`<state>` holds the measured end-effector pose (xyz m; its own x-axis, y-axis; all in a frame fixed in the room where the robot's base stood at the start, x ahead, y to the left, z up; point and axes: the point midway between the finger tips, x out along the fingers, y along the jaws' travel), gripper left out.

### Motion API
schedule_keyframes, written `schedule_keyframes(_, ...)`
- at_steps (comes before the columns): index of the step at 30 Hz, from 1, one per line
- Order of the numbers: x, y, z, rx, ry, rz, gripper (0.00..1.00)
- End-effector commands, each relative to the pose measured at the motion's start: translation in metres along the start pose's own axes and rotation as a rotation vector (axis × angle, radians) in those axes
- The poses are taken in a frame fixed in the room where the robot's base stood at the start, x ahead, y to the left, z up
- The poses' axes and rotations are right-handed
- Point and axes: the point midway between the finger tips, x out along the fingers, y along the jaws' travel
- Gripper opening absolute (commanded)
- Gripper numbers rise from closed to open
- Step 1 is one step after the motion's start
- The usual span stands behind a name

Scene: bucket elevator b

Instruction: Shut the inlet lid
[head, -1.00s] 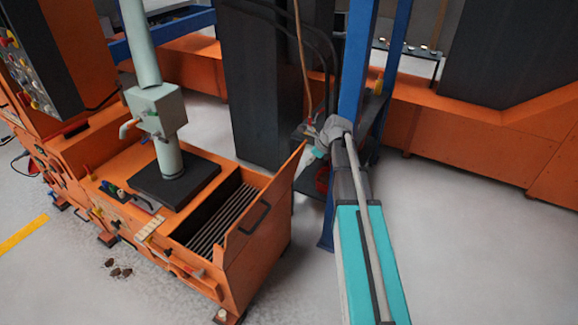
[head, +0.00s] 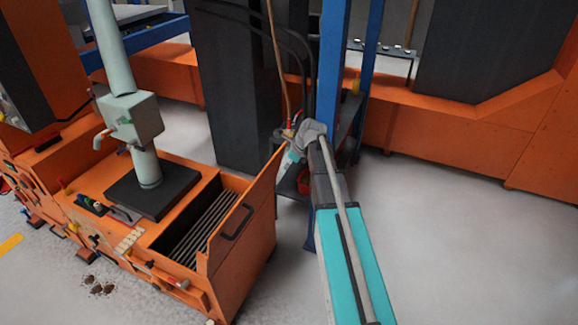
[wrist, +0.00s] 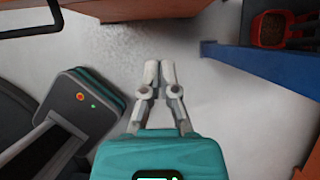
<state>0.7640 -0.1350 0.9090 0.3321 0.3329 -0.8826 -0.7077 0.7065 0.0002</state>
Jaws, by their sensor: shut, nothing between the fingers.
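The inlet lid (head: 252,212) is an orange panel with a black bar handle (head: 237,222). It stands raised at the right side of the orange inlet box, so the slatted inlet grate (head: 208,228) lies uncovered. In the wrist view, an orange panel (wrist: 20,17) with a dark handle at the top left seems to be the lid. My gripper (wrist: 160,66) has its grey fingers together with nothing between them, over bare floor, apart from that panel. In the head view my gripper is small beyond the lid's upper far corner, partly hidden by my wrist.
A pale green column (head: 147,165) rises from the box left of the grate. A blue post (head: 331,70) and a stand with a red container (wrist: 270,28) are close to my arm. Free grey floor lies to the right.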

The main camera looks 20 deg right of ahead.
Motion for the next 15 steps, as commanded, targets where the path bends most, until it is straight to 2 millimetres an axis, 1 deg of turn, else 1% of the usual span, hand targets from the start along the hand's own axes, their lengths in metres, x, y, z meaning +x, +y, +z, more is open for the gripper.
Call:
schedule_keyframes(1, 0.009, -0.001, -0.002, 0.0, 0.0, 0.0, 0.0)
schedule_keyframes(15, 0.05, 0.0, -0.001, -0.001, 0.0, 0.0, 0.0)
